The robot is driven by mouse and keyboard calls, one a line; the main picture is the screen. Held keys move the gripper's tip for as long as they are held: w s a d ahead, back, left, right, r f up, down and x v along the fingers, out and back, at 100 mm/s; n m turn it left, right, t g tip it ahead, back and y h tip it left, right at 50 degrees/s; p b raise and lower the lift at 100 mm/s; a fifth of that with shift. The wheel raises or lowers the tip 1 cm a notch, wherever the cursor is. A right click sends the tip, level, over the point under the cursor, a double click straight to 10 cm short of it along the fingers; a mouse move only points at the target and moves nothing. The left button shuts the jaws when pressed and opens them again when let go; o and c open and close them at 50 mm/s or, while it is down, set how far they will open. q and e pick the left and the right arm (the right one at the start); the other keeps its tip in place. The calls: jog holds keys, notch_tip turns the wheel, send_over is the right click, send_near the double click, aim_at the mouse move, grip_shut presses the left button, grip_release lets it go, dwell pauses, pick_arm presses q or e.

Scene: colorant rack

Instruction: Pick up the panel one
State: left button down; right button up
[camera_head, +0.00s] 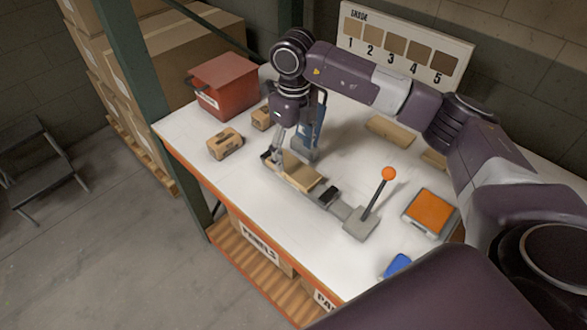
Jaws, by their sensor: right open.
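Several tan wooden pieces lie on the white table; I cannot tell which one is panel one. One tan piece (302,172) sits in a grey fixture (334,205) at mid table. Two smaller blocks, the nearer block (225,143) and the farther block (261,118), lie near the red box. A flat tan piece (390,131) lies farther back, and another (434,158) is partly hidden by my arm. My right gripper (270,157) is open, pointing down at the left end of the fixture, beside the piece there. My left gripper is out of view.
A red box (225,84) stands at the table's left end. A board (402,52) with numbered shade samples stands at the back. A lever with an orange knob (389,174), an orange-topped pad (432,212) and a blue object (397,265) are to the right. A green post rises at left.

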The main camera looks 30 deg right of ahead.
aim_at(294, 167)
jog(key=f, duration=0.1)
jog(key=f+p, duration=0.1)
jog(key=f, duration=0.1)
jog(key=f+p, duration=0.1)
jog(key=shift+w+d+f, duration=0.1)
jog(key=shift+w+f, duration=0.1)
jog(key=shift+w, duration=0.05)
jog(key=shift+f, duration=0.4)
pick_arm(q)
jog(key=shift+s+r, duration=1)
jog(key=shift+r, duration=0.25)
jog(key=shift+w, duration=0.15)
pick_arm(e)
jog(key=c, duration=1.3)
